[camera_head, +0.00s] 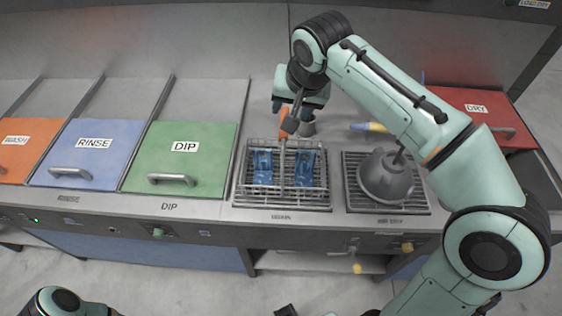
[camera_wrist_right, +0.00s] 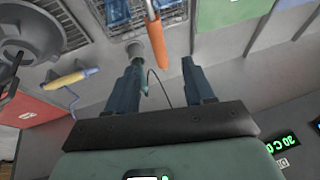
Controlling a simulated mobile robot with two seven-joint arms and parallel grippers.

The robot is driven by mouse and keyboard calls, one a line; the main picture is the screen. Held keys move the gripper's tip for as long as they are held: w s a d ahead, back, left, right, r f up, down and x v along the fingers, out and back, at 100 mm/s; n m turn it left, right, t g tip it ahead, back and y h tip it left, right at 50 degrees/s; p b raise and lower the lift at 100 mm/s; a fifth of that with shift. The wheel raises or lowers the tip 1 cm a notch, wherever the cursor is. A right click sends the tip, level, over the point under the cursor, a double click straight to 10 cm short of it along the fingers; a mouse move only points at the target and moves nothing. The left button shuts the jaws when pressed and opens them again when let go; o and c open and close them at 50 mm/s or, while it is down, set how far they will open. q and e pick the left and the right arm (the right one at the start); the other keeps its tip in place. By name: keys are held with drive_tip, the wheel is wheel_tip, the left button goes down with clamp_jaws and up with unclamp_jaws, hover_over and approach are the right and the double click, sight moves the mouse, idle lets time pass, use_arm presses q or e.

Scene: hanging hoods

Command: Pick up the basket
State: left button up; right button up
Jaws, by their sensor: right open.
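The wire basket (camera_head: 240,183) sits in the counter between the green DIP lid and the dark grate. Blue pieces (camera_head: 262,167) lie inside it. Its upright handle has an orange grip (camera_head: 283,125). My right gripper (camera_head: 299,108) is over the back of the basket, by the top of the handle. In the right wrist view my right gripper (camera_wrist_right: 160,68) is open and empty, with the orange grip (camera_wrist_right: 157,45) reaching toward the gap between its fingers. I cannot tell whether they touch. The basket (camera_wrist_right: 172,8) shows at that view's top edge. My left gripper is not in view.
A grey funnel-shaped part (camera_head: 386,178) stands on the grate right of the basket. A yellow-and-blue handled tool (camera_head: 371,127) lies behind it. The green DIP lid (camera_head: 185,165), blue RINSE lid (camera_head: 88,155) and red DRY lid (camera_head: 485,112) are shut. My right forearm crosses above the grate.

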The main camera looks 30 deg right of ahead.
sight(283, 136)
drive_tip(key=x, duration=0.4)
drive_tip(key=shift+s+f, duration=0.2)
drive_tip(key=shift+f, duration=0.2)
drive_tip(key=shift+w+f, duration=0.35)
drive_tip(key=shift+f, duration=0.05)
drive_tip(key=x, duration=0.5)
drive_tip(key=shift+d+b, duration=0.1)
drive_tip(key=shift+b, duration=0.2)
clamp_jaws()
drive_tip(key=shift+r, duration=0.15)
